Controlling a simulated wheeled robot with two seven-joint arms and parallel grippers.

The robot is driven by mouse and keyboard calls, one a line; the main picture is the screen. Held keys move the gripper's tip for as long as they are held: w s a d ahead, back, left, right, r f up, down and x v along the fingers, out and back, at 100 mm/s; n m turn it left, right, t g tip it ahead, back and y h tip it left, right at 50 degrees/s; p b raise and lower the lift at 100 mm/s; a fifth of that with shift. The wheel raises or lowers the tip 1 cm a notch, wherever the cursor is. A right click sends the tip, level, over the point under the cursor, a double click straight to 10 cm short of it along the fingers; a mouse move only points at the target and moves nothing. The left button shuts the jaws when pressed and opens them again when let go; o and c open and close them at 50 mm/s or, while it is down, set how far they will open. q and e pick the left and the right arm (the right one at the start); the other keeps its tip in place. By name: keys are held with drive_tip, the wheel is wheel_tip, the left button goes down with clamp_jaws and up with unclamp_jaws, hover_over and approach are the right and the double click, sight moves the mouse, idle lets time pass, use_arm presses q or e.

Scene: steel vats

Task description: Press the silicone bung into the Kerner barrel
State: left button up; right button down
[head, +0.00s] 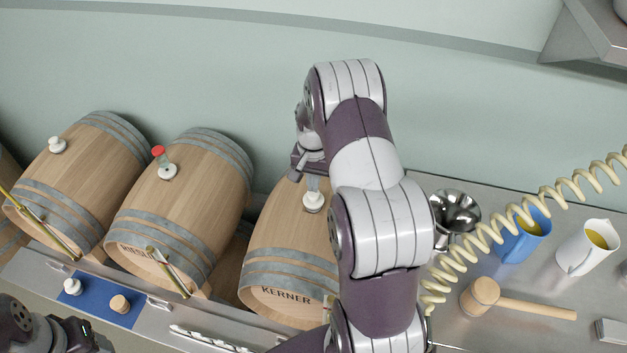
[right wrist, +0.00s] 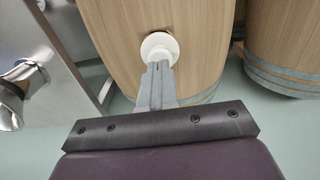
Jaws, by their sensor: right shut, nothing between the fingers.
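The Kerner barrel (head: 272,250) lies at the middle of the head view, partly hidden behind my right arm. The white silicone bung (head: 313,203) is at the bung hole on its upper side. How deep it sits I cannot tell. My right gripper (head: 312,182) is shut and empty, its fingertips right at the bung's top. In the right wrist view the closed fingertips (right wrist: 159,66) overlap the white bung (right wrist: 158,43); whether they touch it is unclear. My left gripper (head: 85,338) shows only in part at the lower left corner; its fingers are hidden.
A barrel with a red-topped piece (head: 158,152) and another barrel (head: 85,175) stand left. A blue mat (head: 98,300) holds a white bung and a wooden one. At right are a steel funnel (head: 456,210), blue jug (head: 525,240), white jug (head: 588,250), mallet (head: 520,303) and coiled hose (head: 480,245).

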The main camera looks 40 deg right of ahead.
drive_tip(key=shift+f+b, duration=0.85)
drive_tip(key=shift+f, duration=0.55)
idle(0.4)
drive_tip(key=shift+r, duration=0.1)
wheel_tip(320, 180, up, 7)
drive_tip(key=p, duration=0.5)
drive_tip(key=shift+r+p, duration=0.1)
drive_tip(key=shift+p, duration=0.3)
drive_tip(key=s+a+n+b, duration=0.5)
drive_tip(key=s+a, duration=0.2)
drive_tip(key=a, duration=0.2)
drive_tip(key=s+a+n+t+b, duration=0.1)
drive_tip(key=s+a+n+b, duration=0.4)
drive_tip(key=s+a, duration=0.2)
drive_tip(key=shift+a+f, duration=0.3)
drive_tip(key=shift+a, duration=0.85)
drive_tip(key=shift+s+a, duration=0.1)
